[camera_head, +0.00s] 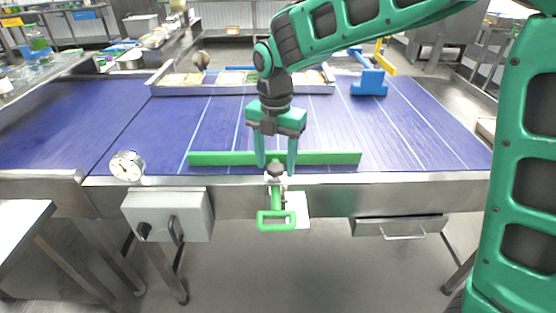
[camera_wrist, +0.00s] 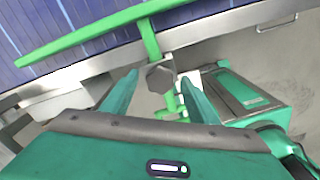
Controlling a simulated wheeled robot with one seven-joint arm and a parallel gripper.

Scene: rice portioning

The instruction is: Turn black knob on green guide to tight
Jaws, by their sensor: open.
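The green guide (camera_head: 330,158) is a long bar lying across the front of the blue belt. It also shows in the wrist view (camera_wrist: 95,32), with a stem running to the front edge. The black knob (camera_wrist: 160,78) is a dark lobed knob on the clamp at the belt's front edge; in the head view the knob (camera_head: 277,169) sits below the bar. A green handle loop (camera_head: 276,221) hangs below it. My gripper (camera_head: 277,168) points down with its fingers on either side of the knob. In the wrist view my gripper (camera_wrist: 160,80) is open, its fingers apart from the knob.
A dial gauge (camera_head: 127,166) and a grey control box (camera_head: 168,215) are at the front left. A drawer (camera_head: 400,227) is at the front right. A blue block (camera_head: 369,83) and a long tray (camera_head: 160,90) are farther back. The belt (camera_head: 420,140) is clear to the right.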

